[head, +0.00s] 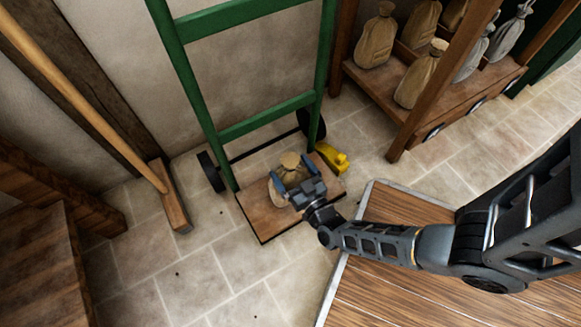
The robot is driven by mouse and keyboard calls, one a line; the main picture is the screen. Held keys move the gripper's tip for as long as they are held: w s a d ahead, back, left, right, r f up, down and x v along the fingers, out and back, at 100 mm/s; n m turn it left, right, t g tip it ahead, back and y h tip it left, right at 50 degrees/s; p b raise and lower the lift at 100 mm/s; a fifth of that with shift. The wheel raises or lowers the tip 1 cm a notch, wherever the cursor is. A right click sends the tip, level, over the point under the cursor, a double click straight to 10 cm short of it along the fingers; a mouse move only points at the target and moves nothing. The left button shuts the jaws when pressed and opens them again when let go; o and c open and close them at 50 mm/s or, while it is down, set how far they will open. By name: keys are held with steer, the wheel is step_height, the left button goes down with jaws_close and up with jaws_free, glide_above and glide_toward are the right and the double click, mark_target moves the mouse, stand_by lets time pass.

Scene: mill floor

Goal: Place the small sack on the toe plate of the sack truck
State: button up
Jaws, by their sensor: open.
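The sack truck (266,127) has a green frame leaning by the wall, with dark wheels. Its brown toe plate (262,223) lies flat at floor level. The small tan sack (291,163) with a tied neck is on or just above the toe plate; I cannot tell whether it touches. My gripper (292,185) is over the sack with its blue-tipped fingers apart, one on each side of it. The gripper body hides part of the sack.
A yellow object (332,157) lies on the floor right of the toe plate. A wooden shelf (447,101) with several sacks stands at the upper right. A broom (174,195) leans at the left, near a wooden crate (40,255). A metal-edged wooden platform (390,285) is at the lower right. Tiled floor lies clear in front.

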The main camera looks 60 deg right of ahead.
steer(key=p+v, duration=0.2)
steer(key=v, duration=0.8)
steer(key=s+a+r+n+y, duration=0.2)
steer(key=a+r+y, duration=0.1)
steer(key=r, duration=0.9)
steer(key=s+a+r+n+y, duration=0.2)
steer(key=s+a+r+y, duration=0.1)
steer(key=r, duration=0.9)
steer(key=s+a+r+n+y, duration=0.2)
steer(key=s+a+r+y, duration=0.1)
steer(key=r, duration=0.9)
steer(key=shift+s+a+r+n+y, duration=0.25)
steer(key=shift+a+r+n+y, duration=0.2)
steer(key=shift+a, duration=0.4)
steer(key=shift+f, duration=0.1)
